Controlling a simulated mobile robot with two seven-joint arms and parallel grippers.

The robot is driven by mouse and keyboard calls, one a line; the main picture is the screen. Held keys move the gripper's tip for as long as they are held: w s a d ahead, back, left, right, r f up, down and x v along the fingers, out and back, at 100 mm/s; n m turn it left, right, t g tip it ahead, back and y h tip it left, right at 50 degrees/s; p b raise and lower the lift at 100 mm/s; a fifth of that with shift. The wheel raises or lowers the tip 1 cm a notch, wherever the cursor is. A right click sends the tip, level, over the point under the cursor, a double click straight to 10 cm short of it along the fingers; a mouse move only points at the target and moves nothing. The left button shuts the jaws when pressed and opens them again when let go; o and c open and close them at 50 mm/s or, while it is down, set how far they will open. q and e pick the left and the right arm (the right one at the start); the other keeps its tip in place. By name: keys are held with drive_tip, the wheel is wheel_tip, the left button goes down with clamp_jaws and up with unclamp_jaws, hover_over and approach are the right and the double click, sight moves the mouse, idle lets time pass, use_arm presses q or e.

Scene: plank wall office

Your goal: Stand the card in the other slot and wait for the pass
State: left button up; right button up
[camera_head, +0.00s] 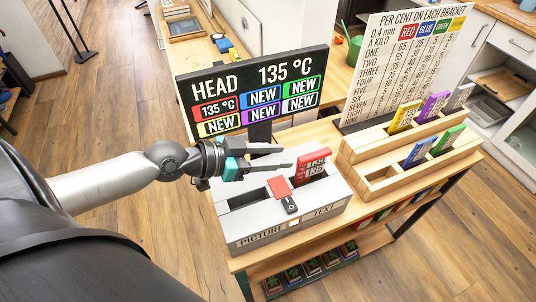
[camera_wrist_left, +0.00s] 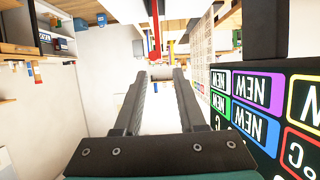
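A red card (camera_head: 313,165) with white figures stands in the right slot of a grey box (camera_head: 265,225), whose front reads PICTURE at left and what looks like TEXT at right. The box's left slot (camera_head: 243,198) looks dark and empty. A red tab with a dark end (camera_head: 279,187) sits between the slots. My left gripper (camera_head: 286,157) is over the back of the box, left of the red card, and is open and empty. In the left wrist view its two fingers (camera_wrist_left: 158,95) are apart with nothing between. My right gripper is not in view.
A black sign (camera_head: 252,92) behind the box reads HEAD 135 °C, with one 135 °C tile and several NEW tiles. A wooden rack (camera_head: 365,155) at right holds several coloured cards; its front left part is empty. A lettered white board (camera_head: 400,65) stands behind it.

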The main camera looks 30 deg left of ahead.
use_arm(q)
drive_tip(key=shift+v, duration=0.95)
